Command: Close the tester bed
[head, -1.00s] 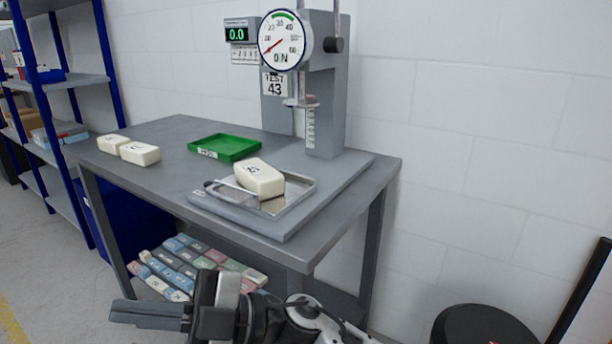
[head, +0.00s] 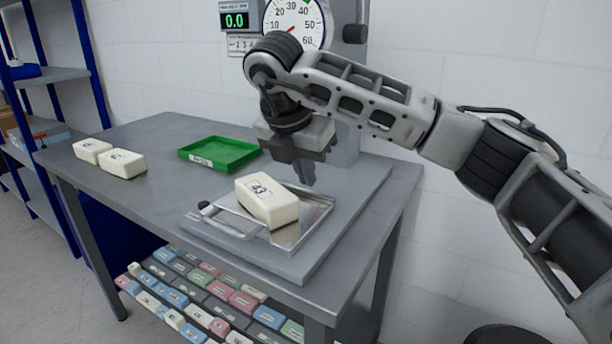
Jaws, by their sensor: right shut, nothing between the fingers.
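The tester bed is a shiny metal tray (head: 318,214) with a handle (head: 226,219) at its front left. It sits pulled out on the grey tester base (head: 352,212). A cream foam block (head: 267,200) marked 43 lies on it, turned at an angle. My right gripper (head: 305,182) points down, shut and empty, just behind and above the block, near the tray's back edge. I cannot tell if it touches the tray. My right arm hides much of the tester column and the press head. The dial (head: 296,22) and the display reading 0.0 (head: 235,20) show above. My left gripper is not in view.
A green tray (head: 219,153) stands left of the tester base. Two cream blocks (head: 122,163) lie at the table's left. Several coloured blocks (head: 205,290) lie on a rack below the table. A blue-framed shelf stands at the far left.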

